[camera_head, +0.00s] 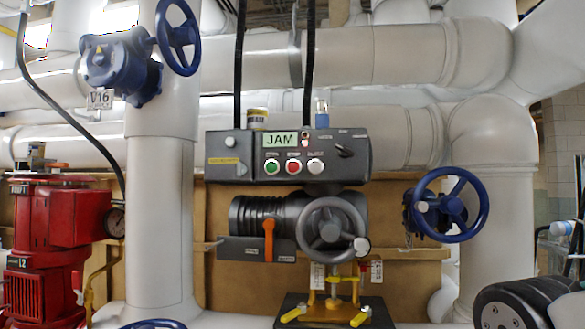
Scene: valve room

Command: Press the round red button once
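The round red button (293,168) is in the middle of a row of three on the front of a dark grey control box (220,158) near the picture's centre. A green button (272,167) is on its left and a white button (315,166) on its right. Small labels sit above the buttons, and a lit panel reading "JAM" (281,139) is above them. Nothing covers the red button.
Below the box are a grey handwheel (332,228) and an orange lever (268,238). A blue handwheel (449,205) stands to the right, a red pump (50,245) to the left. A white vertical pipe (160,220) is left of the box. Space before the buttons looks clear.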

